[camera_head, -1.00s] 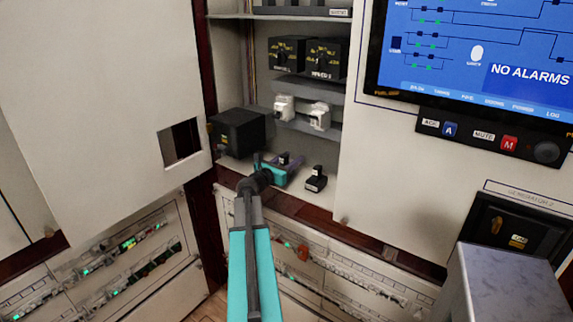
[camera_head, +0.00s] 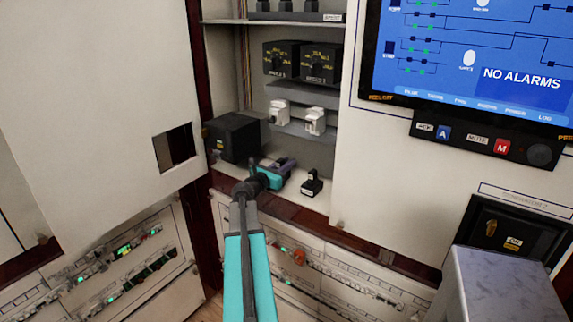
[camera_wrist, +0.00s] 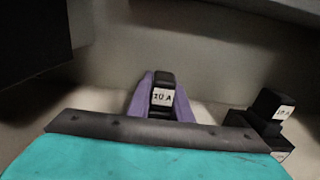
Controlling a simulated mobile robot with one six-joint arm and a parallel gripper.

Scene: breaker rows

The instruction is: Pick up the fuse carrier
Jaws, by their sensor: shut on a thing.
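A black fuse carrier (camera_wrist: 163,97) with a white label, which seems to read 10 A or 20 A, is between the purple fingers of my gripper (camera_wrist: 162,86) in the wrist view. The fingers are shut on its sides. Its lower part is hidden behind my gripper's dark front edge. In the head view my gripper (camera_head: 282,167) is low in the open cabinet, just above the shelf; the carrier is hard to make out there. A second black carrier (camera_head: 311,183) with a white label stands on the shelf to the right, apart from my gripper; it also shows in the wrist view (camera_wrist: 268,112).
A black box (camera_head: 234,137) stands left of my gripper. White breaker units (camera_head: 314,121) and black switch blocks (camera_head: 302,62) are mounted above. The white door (camera_head: 90,100) is at left, and a panel with a screen (camera_head: 470,50) is at right.

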